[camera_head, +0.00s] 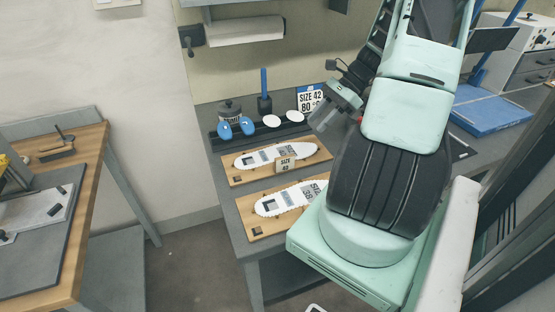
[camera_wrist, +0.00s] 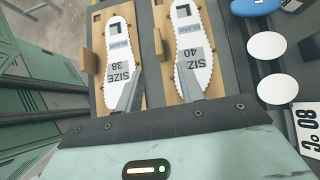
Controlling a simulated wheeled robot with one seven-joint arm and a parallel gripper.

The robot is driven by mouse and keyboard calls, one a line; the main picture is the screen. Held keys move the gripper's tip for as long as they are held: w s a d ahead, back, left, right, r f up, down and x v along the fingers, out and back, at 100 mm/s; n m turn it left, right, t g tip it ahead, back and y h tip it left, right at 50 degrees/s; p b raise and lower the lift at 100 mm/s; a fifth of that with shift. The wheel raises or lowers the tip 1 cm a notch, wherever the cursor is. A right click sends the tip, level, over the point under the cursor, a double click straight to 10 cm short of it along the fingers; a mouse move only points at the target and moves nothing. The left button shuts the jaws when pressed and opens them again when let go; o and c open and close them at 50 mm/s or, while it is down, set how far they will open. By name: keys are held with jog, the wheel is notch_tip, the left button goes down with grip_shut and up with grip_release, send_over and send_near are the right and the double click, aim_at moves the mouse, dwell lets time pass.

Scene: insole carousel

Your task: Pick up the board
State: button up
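Two wooden boards, each bearing a white insole shape, lie on the grey bench. In the head view the rear board (camera_head: 235,179) has a small size card, and the front board (camera_head: 251,231) is partly hidden by my arm. In the wrist view they are the size 38 board (camera_wrist: 99,108) at left and the size 40 board (camera_wrist: 164,90) at right. My gripper (camera_wrist: 158,65) has two grey fingers apart, one over each board's insole in the picture. It appears empty. In the head view my gripper (camera_head: 320,119) is above the bench, right of the rear board.
A blue tray (camera_head: 490,114) lies at right. A wooden-topped table (camera_head: 88,150) stands at left, with clear floor between.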

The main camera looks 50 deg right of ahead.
aim_at(287, 156)
jog(key=p+x, duration=0.1)
jog(key=x, duration=1)
jog(key=shift+f+p, duration=0.35)
jog(key=shift+p, duration=0.05)
jog(key=shift+a+p+x, duration=0.2)
jog(key=shift+p+x, duration=0.6)
jog(key=shift+x, duration=1.95)
jog(key=shift+s+r, duration=0.1)
jog(key=shift+r, duration=0.05)
jog(key=shift+c, duration=0.4)
grip_shut()
